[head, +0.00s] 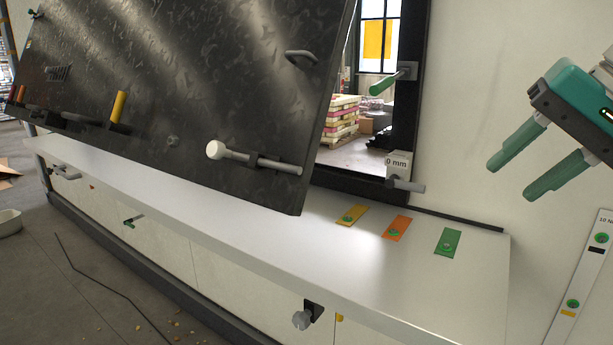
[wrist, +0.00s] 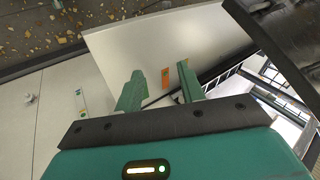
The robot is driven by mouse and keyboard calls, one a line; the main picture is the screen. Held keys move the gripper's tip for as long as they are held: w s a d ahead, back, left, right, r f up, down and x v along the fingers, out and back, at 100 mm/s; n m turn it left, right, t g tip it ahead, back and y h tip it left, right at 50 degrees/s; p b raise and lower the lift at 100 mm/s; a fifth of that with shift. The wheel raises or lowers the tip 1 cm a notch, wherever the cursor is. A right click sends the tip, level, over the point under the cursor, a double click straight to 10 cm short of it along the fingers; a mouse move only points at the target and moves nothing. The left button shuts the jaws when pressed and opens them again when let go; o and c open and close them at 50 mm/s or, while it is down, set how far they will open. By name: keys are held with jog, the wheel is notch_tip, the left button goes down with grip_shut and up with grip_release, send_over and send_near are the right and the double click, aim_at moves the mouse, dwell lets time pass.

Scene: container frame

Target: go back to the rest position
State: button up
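My gripper (head: 538,160) is at the upper right of the head view, in the air in front of the pale wall and above the right end of the shelf. Its two green fingers are apart with nothing between them. The wrist view also shows the gripper (wrist: 160,82) open, with the white shelf (wrist: 125,45) and an orange plate (wrist: 165,77) beyond the fingers. No object is held.
A dark tilted panel (head: 190,75) with handles and pegs hangs over the white shelf (head: 290,250). Yellow (head: 352,215), orange (head: 397,228) and green (head: 448,242) plates lie on the shelf. A green-handled lever (head: 385,84) sticks out by the window. A knob (head: 302,319) protrudes below the shelf.

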jog(key=s+a+f+n+h, duration=0.1)
jog(key=a+f, duration=0.2)
jog(key=f, duration=0.8)
jog(key=s+a+f+n+h, duration=0.2)
jog(key=a+f, duration=0.1)
jog(key=f, duration=0.8)
jog(key=s+a+f+n+h, duration=0.1)
jog(key=a+f+n, duration=0.1)
jog(key=f, duration=0.9)
jog(key=shift+s+a, duration=0.25)
jog(key=shift+a, duration=0.2)
